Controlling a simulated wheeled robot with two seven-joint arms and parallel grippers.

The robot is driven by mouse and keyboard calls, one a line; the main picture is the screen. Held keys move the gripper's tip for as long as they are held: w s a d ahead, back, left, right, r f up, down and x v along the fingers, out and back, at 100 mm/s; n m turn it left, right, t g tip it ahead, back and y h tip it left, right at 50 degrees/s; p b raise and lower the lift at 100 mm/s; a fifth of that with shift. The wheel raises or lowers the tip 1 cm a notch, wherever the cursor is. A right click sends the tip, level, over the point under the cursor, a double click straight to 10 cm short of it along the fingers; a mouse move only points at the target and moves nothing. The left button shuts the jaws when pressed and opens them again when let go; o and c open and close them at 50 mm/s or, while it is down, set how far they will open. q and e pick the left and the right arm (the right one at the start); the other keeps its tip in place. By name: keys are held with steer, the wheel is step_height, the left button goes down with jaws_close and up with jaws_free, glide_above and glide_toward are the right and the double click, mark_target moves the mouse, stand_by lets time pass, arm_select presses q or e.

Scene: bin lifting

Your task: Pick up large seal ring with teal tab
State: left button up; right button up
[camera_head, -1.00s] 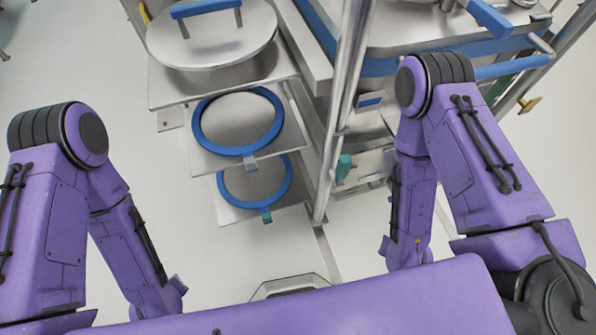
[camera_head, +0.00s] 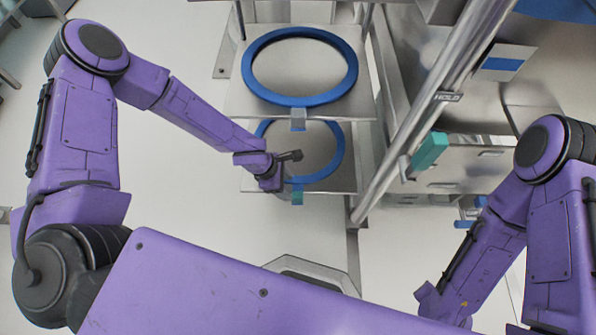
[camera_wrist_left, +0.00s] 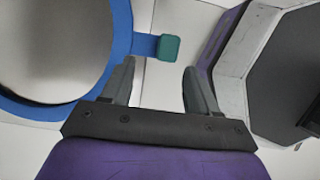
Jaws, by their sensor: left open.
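The large blue seal ring with the teal tab (camera_head: 340,157) lies on the lower metal shelf, partly hidden by the upper shelf and my left arm. Its teal tab (camera_head: 297,196) points toward me at the shelf's front. My left gripper (camera_head: 288,172) is open beside the ring's front left part, near the tab. In the left wrist view the blue ring (camera_wrist_left: 120,32) curves at the left, and its teal tab (camera_wrist_left: 169,47) shows just beyond the gap between my open, empty fingers (camera_wrist_left: 160,78). My right gripper is out of sight.
A second blue ring (camera_head: 351,72) with a grey-blue tab (camera_head: 298,121) lies on the upper shelf (camera_head: 240,98), above the lower ring. Metal posts (camera_head: 425,115) and a teal block (camera_head: 429,151) stand to the right. The floor left of the shelves is clear.

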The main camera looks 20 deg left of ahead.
mark_target(296, 194)
arm_select(q)
steer(key=b+x, duration=0.1)
steer(key=x, duration=0.1)
steer(key=b+x, duration=0.1)
steer(key=x, duration=0.1)
steer(key=d+b+x, duration=0.1)
steer(key=x, duration=0.2)
steer(key=shift+s+r, duration=0.15)
steer(key=shift+s, duration=0.15)
steer(key=shift+r, duration=0.1)
jaws_close()
